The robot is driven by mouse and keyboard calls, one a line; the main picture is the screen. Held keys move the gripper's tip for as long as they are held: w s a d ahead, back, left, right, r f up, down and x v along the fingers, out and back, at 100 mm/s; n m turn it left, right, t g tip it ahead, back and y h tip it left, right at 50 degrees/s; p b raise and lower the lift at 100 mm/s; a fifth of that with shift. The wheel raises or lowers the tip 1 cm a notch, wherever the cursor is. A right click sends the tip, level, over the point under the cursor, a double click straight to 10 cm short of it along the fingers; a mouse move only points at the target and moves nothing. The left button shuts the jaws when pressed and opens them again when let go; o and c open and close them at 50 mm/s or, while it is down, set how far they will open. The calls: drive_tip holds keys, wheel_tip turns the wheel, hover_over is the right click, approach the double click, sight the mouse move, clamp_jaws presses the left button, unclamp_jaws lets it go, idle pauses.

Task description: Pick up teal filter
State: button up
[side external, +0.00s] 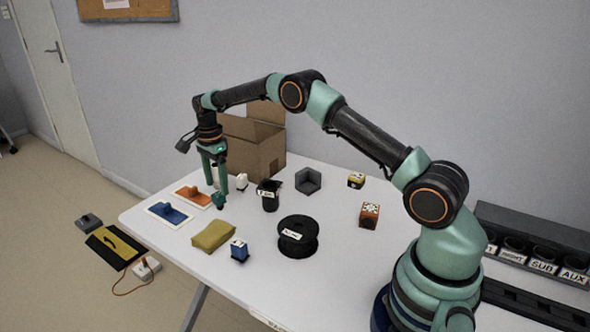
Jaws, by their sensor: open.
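A small dark teal object (219,201), which looks like the teal filter, sits on the white table (335,190) near its far left side. My gripper (216,187) points down just above it, with two green fingers open. The fingertips are close to the teal object. I cannot tell whether they touch it or stand around it. No other teal item shows on the table.
Orange (193,195) and blue (171,211) pads lie left of my gripper. A white item (241,182), black cup (269,196) and cardboard box (250,150) stand right and behind. A mustard pouch (213,236), blue block (239,250) and black spool (298,239) are nearer.

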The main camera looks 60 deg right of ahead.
sight(218, 194)
drive_tip(key=shift+w+f, duration=0.15)
drive_tip(key=shift+f, duration=2.85)
clamp_jaws()
